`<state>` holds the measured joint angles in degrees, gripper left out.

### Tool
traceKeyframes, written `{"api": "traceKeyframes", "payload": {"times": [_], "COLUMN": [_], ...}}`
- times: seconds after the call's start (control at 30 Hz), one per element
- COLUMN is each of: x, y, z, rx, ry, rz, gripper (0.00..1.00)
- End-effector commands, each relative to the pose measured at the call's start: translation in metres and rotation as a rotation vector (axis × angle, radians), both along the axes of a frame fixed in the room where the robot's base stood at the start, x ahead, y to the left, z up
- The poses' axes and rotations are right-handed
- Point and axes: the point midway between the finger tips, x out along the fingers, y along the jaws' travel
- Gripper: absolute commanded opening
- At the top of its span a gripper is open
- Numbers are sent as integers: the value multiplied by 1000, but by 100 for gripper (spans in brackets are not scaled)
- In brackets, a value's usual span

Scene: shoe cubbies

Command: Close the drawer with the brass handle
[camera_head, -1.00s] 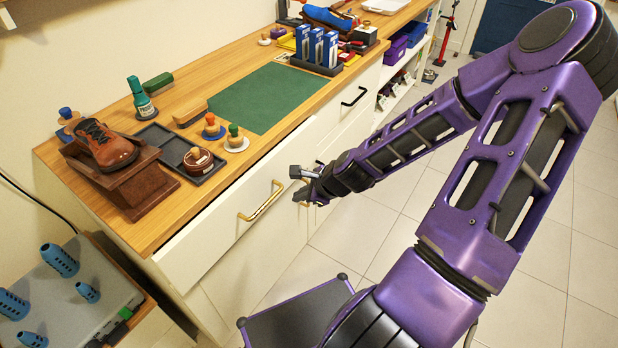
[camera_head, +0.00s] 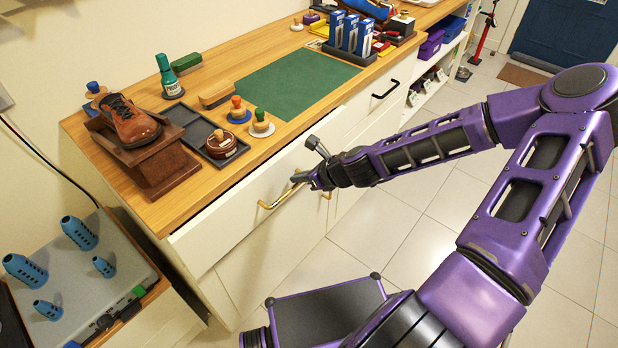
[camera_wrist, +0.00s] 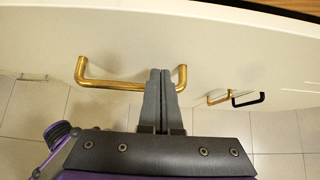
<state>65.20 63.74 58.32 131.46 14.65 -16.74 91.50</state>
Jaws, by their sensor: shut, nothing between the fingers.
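The drawer (camera_head: 232,217) has a cream front just under the wooden countertop. Its front stands slightly out, with a dark gap along its top edge. Its brass handle (camera_head: 272,204) is a bar on two posts, also seen in the wrist view (camera_wrist: 110,84). My gripper (camera_head: 301,179) is at the handle's right end in the head view. In the wrist view my gripper (camera_wrist: 163,78) is shut and empty, its fingers crossing in front of the bar near the right post and hiding part of it. I cannot tell whether the fingertips touch the drawer front or handle.
The countertop (camera_head: 225,130) carries a shoe on a brown stand (camera_head: 150,165), a dark tray and a green mat (camera_head: 300,83). A black handle (camera_head: 386,89) is farther along. A grey box with blue pegs (camera_head: 75,275) stands at left. Tiled floor on the right is open.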

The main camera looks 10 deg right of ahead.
Motion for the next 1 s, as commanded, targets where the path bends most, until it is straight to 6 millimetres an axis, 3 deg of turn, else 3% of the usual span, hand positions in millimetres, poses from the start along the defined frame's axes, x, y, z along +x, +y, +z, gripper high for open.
{"api": "traceKeyframes", "payload": {"times": [0.53,0.8,1.0], "x": [9,39,46], "y": [7,29,33], "z": [-8,-7,-7], "rx": [-1,-1,-1], "ry": [0,-1,-2], "rz": [1,3,0], "gripper": [0,0,0]}}
